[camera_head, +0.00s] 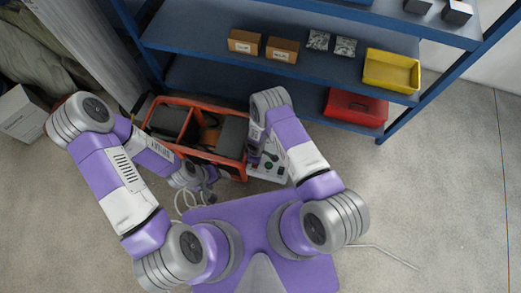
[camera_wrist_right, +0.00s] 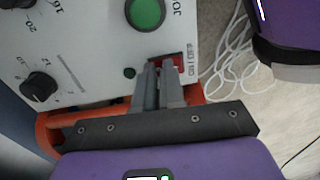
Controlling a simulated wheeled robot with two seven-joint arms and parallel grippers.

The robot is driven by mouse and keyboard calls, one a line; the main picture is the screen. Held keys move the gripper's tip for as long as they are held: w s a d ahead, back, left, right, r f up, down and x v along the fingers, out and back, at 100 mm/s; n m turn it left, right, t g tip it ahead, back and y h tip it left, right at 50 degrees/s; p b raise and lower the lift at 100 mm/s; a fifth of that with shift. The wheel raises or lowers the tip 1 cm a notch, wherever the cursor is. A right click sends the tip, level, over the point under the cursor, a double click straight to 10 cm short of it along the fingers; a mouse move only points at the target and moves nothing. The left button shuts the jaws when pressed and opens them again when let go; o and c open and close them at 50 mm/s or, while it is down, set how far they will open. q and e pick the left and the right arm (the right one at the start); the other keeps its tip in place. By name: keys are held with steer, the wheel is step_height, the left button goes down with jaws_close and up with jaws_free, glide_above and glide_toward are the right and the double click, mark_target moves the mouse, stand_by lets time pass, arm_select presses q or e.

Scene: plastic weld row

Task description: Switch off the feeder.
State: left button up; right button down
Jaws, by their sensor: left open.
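The feeder (camera_head: 222,178) is an orange-framed unit on the floor with a white control panel (camera_head: 262,173) at its right end. In the right wrist view the panel (camera_wrist_right: 85,60) carries a green round button (camera_wrist_right: 145,12), black knobs (camera_wrist_right: 38,87) and a red rocker switch (camera_wrist_right: 178,59) near its edge. My right gripper (camera_wrist_right: 158,68) has its fingers close together, with the tips over the red switch, partly hiding it. I cannot tell whether they press it. My left gripper (camera_head: 208,192) is open and empty, in front of the feeder.
White cable (camera_wrist_right: 235,70) lies loose on the floor beside the panel. A blue shelf (camera_head: 200,80) behind holds brown boxes (camera_head: 262,46), a yellow bin (camera_head: 391,71) and a red case (camera_head: 355,107).

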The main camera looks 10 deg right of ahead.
steer(key=shift+s+a+f, duration=0.3)
steer(key=shift+s+f, duration=0.1)
steer(key=shift+s+a+p, duration=0.35)
steer(key=shift+s+p, duration=0.05)
steer(key=shift+s, duration=0.3)
steer(key=shift+r, duration=0.1)
steer(key=shift+r+p, duration=0.45)
steer(key=shift+r, duration=0.1)
steer(key=r+p, duration=0.1)
steer(key=w+r+p, duration=0.1)
steer(key=r, duration=0.1)
steer(key=r+p, duration=0.1)
steer(key=shift+w+d+r, duration=0.25)
steer(key=shift+d+r, duration=0.1)
steer(key=shift+d, duration=0.05)
step_height(320, 180, up, 9)
steer(key=p, duration=0.2)
steer(key=shift+w+d, duration=0.15)
steer(key=shift+w, duration=0.1)
steer(key=shift+f, duration=0.1)
